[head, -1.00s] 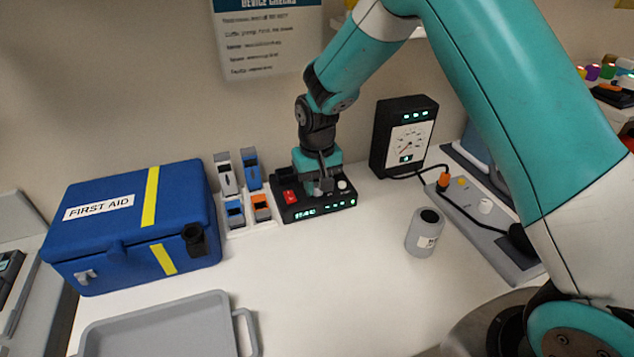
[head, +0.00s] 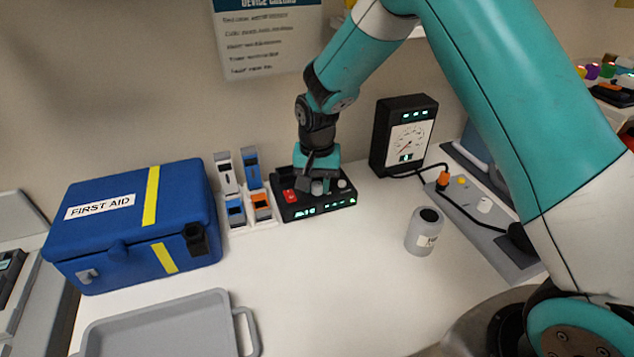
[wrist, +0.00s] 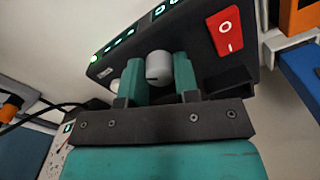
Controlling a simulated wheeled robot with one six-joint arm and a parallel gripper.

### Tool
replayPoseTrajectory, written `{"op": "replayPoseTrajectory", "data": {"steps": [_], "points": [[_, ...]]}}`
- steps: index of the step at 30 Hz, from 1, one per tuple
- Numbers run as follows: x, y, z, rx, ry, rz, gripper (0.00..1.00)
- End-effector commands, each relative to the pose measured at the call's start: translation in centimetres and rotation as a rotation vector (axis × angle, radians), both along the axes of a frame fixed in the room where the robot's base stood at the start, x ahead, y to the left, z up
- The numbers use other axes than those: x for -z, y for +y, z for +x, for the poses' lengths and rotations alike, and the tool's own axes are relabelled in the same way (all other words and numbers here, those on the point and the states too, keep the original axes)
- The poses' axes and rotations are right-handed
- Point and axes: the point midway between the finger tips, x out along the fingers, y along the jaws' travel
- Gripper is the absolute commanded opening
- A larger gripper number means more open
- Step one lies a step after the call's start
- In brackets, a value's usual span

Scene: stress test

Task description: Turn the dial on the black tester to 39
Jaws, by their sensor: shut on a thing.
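The black tester (head: 309,212) stands on the white bench below my arm, with a red rocker switch (head: 290,196) on its top left and a lit green display along its front. Its numerals are too small to read surely. The grey dial (wrist: 159,68) sits between the two teal fingers of my gripper (wrist: 160,80) in the wrist view, and the fingers are shut on it. A short dark mark shows on the dial's near face. In the head view the dial (head: 317,187) shows below my gripper (head: 317,177). The red switch also shows in the wrist view (wrist: 224,32).
A blue first aid box (head: 130,225) and a rack of blue, white and orange devices (head: 243,188) stand left of the tester. A black gauge unit (head: 404,135) and a grey canister (head: 424,231) stand to the right.

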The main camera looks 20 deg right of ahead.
Motion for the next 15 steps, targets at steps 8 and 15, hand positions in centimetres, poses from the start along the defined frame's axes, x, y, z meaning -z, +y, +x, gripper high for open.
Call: {"op": "replayPoseTrajectory", "data": {"steps": [8, 15], "points": [[-0.15, 0.03, 0.13, 0.000, -0.005, 0.001, 0.40], [-0.07, 0.02, 0.06, -0.001, -0.002, 0.000, 0.54]]}}
